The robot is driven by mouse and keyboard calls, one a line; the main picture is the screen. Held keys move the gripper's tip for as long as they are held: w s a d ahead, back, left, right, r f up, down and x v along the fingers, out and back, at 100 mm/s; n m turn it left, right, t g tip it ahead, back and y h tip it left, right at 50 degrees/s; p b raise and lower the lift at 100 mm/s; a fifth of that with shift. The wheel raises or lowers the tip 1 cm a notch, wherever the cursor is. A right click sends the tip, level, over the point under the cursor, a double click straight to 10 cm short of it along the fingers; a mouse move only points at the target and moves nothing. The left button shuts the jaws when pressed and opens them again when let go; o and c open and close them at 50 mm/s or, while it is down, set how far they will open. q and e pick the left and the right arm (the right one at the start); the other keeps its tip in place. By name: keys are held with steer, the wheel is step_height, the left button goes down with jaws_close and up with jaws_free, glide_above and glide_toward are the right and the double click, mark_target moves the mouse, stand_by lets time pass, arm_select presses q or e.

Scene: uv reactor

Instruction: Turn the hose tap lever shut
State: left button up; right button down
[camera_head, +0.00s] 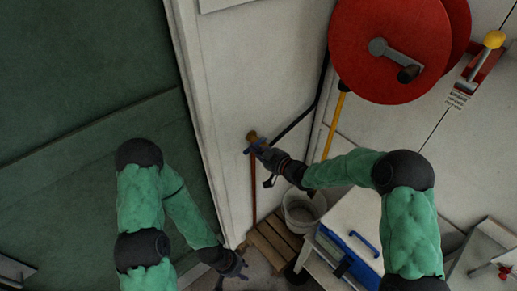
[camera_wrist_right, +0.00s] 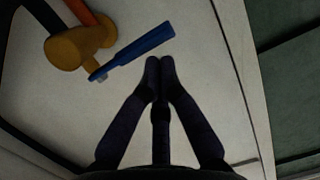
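The brass hose tap (camera_head: 252,136) is on the pale wall in the head view, with its blue lever (camera_head: 253,147) beside my right gripper (camera_head: 262,151). In the right wrist view, the tap's brass body (camera_wrist_right: 75,47) is at upper left. The blue lever (camera_wrist_right: 135,50) runs from it up to the right, its free end just above my right fingertips (camera_wrist_right: 160,66). These fingertips are together with nothing between them; whether they touch the lever I cannot tell. My left gripper (camera_head: 233,268) hangs low, away from the tap, too small and dark to judge.
A red hose reel (camera_head: 390,45) is on the wall at upper right. Below the tap stand a grey bucket (camera_head: 303,210) and a wooden crate (camera_head: 273,243). A white cabinet (camera_head: 350,215) with a blue handle is right of them. A green panel (camera_head: 85,80) fills the left.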

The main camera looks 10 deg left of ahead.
arm_select(q)
steer(key=shift+f, duration=0.1)
arm_select(e)
steer(key=shift+a+f, duration=0.1)
arm_select(q)
steer(key=shift+s+d+f+b, duration=0.1)
steer(key=shift+f+b, duration=0.5)
steer(key=shift+b, duration=0.15)
arm_select(e)
steer(key=shift+w+a+f, duration=0.2)
steer(key=shift+a+f, duration=0.05)
steer(key=shift+a, duration=0.2)
